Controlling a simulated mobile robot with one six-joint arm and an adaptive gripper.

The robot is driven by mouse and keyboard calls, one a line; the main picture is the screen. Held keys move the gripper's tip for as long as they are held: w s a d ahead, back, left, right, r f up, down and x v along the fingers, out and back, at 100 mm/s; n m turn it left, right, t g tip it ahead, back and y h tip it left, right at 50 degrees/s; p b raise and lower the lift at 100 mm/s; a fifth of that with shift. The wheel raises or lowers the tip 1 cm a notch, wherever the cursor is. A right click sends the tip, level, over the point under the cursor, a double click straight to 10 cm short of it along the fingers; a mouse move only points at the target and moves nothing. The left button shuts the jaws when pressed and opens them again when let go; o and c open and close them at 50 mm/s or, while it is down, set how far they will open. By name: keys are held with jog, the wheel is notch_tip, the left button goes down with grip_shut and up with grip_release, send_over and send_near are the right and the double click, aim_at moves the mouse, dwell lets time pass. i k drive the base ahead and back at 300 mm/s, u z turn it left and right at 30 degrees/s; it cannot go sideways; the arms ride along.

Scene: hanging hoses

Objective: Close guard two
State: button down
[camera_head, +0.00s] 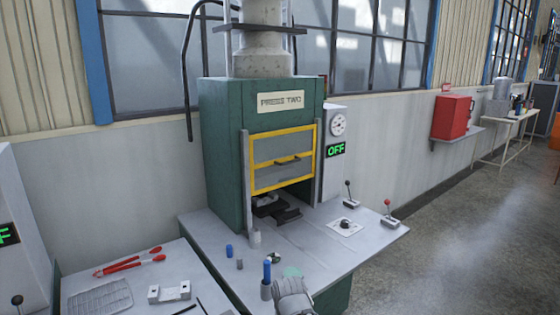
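The guard sits between two grey upright rails. Below its lower yellow bar there is an open gap, and dark tooling (275,208) shows inside it. A grey rounded part, seemingly of my arm, shows at the bottom edge, in front of the press table and well below the guard. My gripper's fingers do not show.
The press table (320,240) bears blue-topped cylinders (266,272), a knob plate (346,228) and two levers (349,195) (388,213). A display (335,150) reads "OFF". Red tongs (130,262) lie on the left table. Floor at right is clear.

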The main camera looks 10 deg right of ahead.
aim_at(288, 160)
jog(key=k, duration=1.3)
jog(key=u, duration=0.2)
jog(key=i, duration=2.05)
jog(key=z, duration=0.1)
